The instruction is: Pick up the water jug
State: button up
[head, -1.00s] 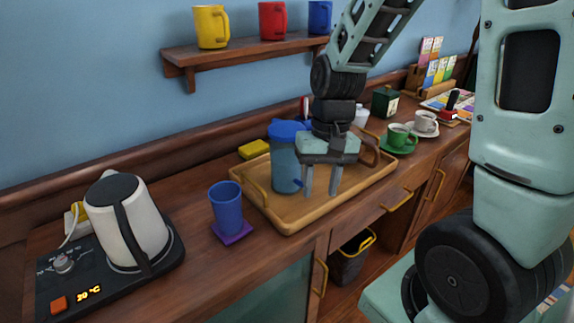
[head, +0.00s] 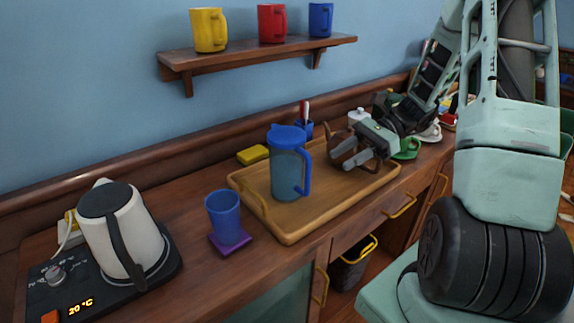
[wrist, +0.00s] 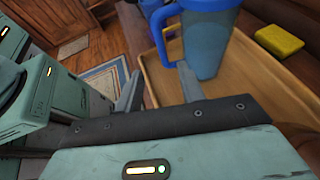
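The water jug (head: 287,172) is a translucent blue-grey pitcher with a bright blue lid and a blue handle on its right side. It stands upright on the wooden tray (head: 290,233). My gripper (head: 358,158) is right of the jug, over the tray's right part, pointing left toward the handle side. In the wrist view the jug (wrist: 207,42) is beyond the fingers, with its handle at its left. The fingers of my gripper (wrist: 160,88) are apart with nothing between them, and they do not appear to hold the jug.
A blue cup (head: 224,217) on a purple coaster stands left of the tray. A white kettle (head: 122,232) is at the far left. A yellow sponge (head: 252,155) lies behind the tray. A mug shelf (head: 260,53) hangs above.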

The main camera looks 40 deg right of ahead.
aim_at(290, 168)
jog(key=x, duration=1.2)
jog(key=shift+w+a+f+p, duration=0.2)
jog(key=shift+a+p, duration=0.1)
grip_shut()
dwell(0.9)
